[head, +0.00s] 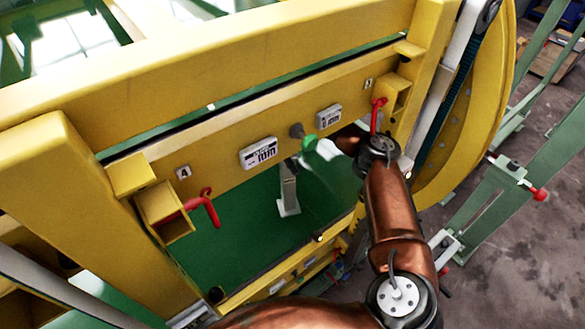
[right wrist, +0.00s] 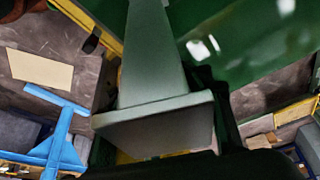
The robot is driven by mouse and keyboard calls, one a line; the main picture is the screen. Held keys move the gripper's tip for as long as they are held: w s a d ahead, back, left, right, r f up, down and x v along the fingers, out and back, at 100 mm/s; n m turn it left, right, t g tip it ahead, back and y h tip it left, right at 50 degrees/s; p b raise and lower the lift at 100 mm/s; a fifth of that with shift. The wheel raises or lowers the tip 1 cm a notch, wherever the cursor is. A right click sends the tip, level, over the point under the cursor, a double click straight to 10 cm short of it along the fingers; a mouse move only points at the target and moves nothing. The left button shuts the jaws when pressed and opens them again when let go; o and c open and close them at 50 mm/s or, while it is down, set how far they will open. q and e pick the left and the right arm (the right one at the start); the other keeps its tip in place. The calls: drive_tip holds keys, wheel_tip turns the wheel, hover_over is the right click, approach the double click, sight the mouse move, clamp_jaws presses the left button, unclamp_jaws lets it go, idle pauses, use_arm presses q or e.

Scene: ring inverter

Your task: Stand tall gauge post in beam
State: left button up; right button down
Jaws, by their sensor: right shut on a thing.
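The grey tall gauge post (right wrist: 148,65) runs up through the right wrist view and ends in a wide flat foot plate close to the camera. Dark finger parts of my right gripper (right wrist: 160,88) lie on both sides of it, shut on it. My left gripper is not in view.
The beam carries two small displays (head: 258,152), a grey knob with a green end (head: 309,143), and a yellow box bracket with a red lever (head: 205,207) at each end. Yellow frame members surround the green opening. A blue stand (right wrist: 62,135) shows in the right wrist view.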

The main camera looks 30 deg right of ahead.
drive_tip(key=shift+f+p, duration=0.45)
drive_tip(key=shift+f, duration=1.1)
drive_tip(key=c, duration=0.9)
unclamp_jaws()
drive_tip(key=shift+c, duration=0.2)
drive_tip(key=shift+a, duration=0.1)
drive_tip(key=shift+w+a+r+b, duration=0.45)
drive_tip(key=shift+w+a+b, duration=0.25)
drive_tip(key=shift+a, duration=1.35)
drive_tip(key=shift+w+a+r+b, duration=0.45)
drive_tip(key=shift+w+a+b, duration=0.2)
drive_tip(key=shift+a, duration=1.45)
drive_tip(key=shift+w+a+r+b, duration=0.45)
drive_tip(key=shift+w+a+b, duration=0.25)
drive_tip(key=shift+a, duration=1.35)
